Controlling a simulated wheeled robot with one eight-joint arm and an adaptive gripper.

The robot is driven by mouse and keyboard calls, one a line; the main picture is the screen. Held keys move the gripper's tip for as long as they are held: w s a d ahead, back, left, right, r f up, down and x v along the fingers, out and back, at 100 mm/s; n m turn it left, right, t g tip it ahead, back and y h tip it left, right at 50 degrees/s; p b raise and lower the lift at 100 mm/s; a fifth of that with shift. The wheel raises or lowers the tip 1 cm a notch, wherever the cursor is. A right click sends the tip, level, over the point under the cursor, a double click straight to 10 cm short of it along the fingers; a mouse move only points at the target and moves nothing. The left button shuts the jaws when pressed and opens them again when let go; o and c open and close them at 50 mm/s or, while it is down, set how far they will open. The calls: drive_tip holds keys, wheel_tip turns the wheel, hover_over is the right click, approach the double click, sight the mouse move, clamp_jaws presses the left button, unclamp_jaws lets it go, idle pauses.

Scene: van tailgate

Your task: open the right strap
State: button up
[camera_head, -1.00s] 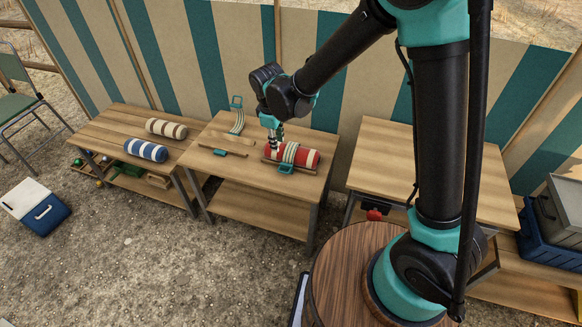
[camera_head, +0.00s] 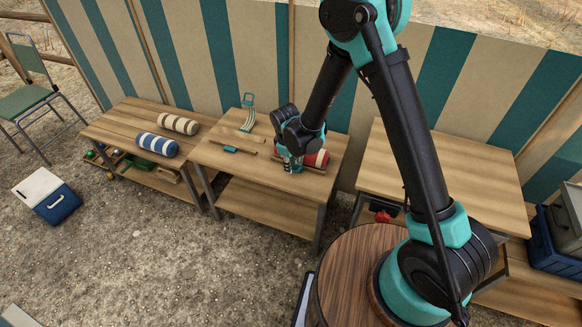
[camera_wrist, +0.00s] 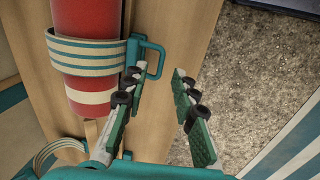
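A red roll with cream bands (camera_head: 318,159) lies on the middle table (camera_head: 262,196). It also shows in the wrist view (camera_wrist: 89,60). The right strap, cream with teal stripes (camera_wrist: 85,55), is wrapped around it, with its teal buckle (camera_wrist: 152,57) at the roll's side. My gripper (camera_head: 291,167) is low at the roll's near side and hides the buckle in the head view. In the wrist view my gripper (camera_wrist: 160,80) is open and empty, its left finger close beside the buckle; contact is unclear. The left strap (camera_head: 247,120) stands loose, its teal buckle up.
A teal catch (camera_head: 231,149) lies on a bar left of the roll. A blue-striped roll (camera_head: 157,145) and a tan-striped roll (camera_head: 178,124) lie on the left table. The right table (camera_head: 440,175) has a bare top. A striped canvas wall (camera_head: 225,50) stands behind.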

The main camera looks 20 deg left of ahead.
drive_tip(key=shift+w+f, duration=0.15)
drive_tip(key=shift+f, duration=0.95)
drive_tip(key=shift+c, duration=0.2)
clamp_jaws()
